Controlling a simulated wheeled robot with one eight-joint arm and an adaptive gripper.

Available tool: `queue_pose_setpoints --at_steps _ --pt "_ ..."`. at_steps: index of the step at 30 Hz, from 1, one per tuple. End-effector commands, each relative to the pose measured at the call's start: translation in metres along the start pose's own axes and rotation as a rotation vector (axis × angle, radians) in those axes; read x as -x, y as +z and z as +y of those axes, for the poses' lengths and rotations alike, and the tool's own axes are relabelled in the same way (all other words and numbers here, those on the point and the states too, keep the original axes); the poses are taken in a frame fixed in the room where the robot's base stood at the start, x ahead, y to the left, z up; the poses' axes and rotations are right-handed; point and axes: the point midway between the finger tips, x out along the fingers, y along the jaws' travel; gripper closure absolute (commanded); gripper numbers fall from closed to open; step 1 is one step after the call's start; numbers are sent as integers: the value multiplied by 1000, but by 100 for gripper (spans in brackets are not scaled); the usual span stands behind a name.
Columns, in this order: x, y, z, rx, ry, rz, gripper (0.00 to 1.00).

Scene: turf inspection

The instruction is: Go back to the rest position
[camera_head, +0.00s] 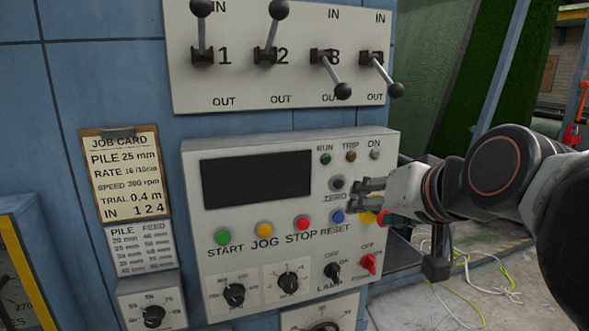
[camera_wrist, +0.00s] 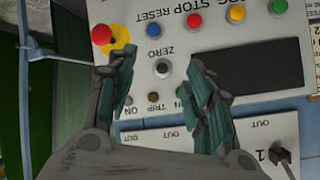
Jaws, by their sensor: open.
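My gripper (camera_head: 366,195) reaches in from the right, in front of the right side of the grey control panel (camera_head: 193,185). Its two fingers are apart with nothing between them. In the wrist view my gripper (camera_wrist: 158,75) is open over the panel, which appears upside down. The ZERO button (camera_wrist: 163,67) shows between and beyond the fingers; in the head view the ZERO button (camera_head: 337,183) is just left of the fingertips. I cannot tell whether a finger touches the panel.
Levers 1 (camera_head: 202,30) and 2 (camera_head: 272,35) point up; levers 3 (camera_head: 333,75) and 4 (camera_head: 383,75) point down. A red stop button (camera_wrist: 102,34) on yellow is close to the gripper. The display (camera_head: 257,178) is dark. A job card (camera_head: 125,172) hangs left. Cables (camera_head: 470,285) lie on the floor.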

Motion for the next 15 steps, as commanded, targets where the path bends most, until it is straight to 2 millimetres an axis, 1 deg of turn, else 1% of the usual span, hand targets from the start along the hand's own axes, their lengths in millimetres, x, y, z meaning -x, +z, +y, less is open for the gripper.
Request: queue_pose_setpoints --at_steps 1,2,3,5,6,8,9,11,12,15 --pt "-18 39 20 25 21 -32 53" --pt "-25 56 30 41 35 -53 53" --pt "-33 80 42 61 53 -80 53" --pt "-45 114 62 92 81 -119 53" --pt "-52 138 75 111 99 -147 53" --pt "-62 173 95 140 128 -187 53" --pt "-67 195 107 157 147 -214 53" --pt "-74 226 125 181 174 -251 53" --pt "-78 245 136 195 191 -273 53" --pt "-83 282 158 221 226 -320 53"
